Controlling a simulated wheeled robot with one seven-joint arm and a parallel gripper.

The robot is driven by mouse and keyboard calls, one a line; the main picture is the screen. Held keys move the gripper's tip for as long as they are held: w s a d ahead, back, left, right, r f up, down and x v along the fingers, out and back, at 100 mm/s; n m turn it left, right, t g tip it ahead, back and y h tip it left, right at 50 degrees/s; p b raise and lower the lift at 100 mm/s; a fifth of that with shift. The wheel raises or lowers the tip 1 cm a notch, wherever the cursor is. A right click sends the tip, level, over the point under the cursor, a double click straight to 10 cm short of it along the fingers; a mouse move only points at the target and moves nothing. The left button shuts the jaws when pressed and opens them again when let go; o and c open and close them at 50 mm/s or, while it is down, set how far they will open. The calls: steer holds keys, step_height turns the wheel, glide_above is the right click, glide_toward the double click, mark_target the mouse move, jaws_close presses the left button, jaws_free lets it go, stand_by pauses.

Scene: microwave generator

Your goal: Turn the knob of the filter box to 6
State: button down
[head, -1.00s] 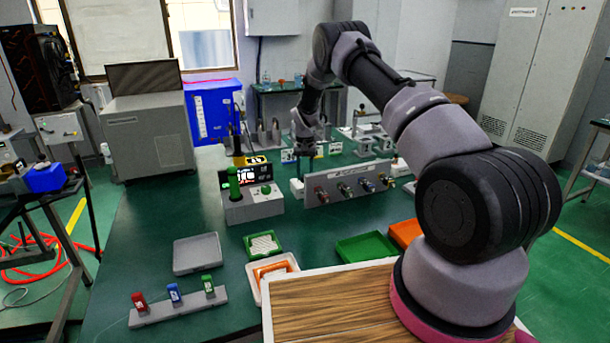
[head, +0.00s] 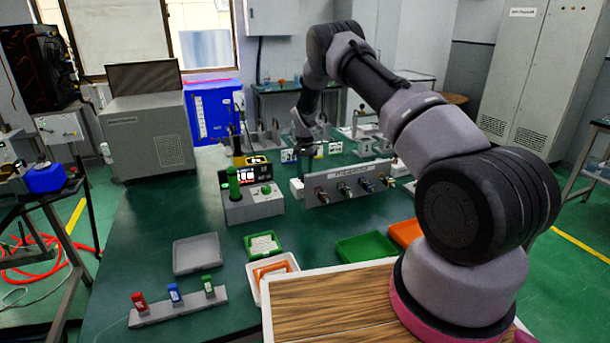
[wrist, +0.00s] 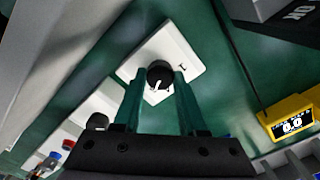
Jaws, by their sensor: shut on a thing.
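The filter box shows in the wrist view as a white square plate (wrist: 187,52) with a round black knob (wrist: 160,72). The knob has a white pointer mark toward the bottom of the picture. A dark mark like a 1 is on the plate to the right; other marks are hidden or too small to read. My gripper (wrist: 160,78) has its two teal fingers on either side of the knob and is shut on it. In the head view the white box (head: 297,188) stands left of the valve panel, below my gripper, whose fingertips are hard to make out there.
The grey panel (head: 320,196) with several coloured knobs stands right beside the white box. A control box (head: 250,205) with a green handle stands to the left. A yellow meter (wrist: 292,115) reads 0.0. Trays lie nearer the front.

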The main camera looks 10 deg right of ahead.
steer(key=shift+c, duration=2.3)
jaws_free()
step_height(320, 180, up, 11)
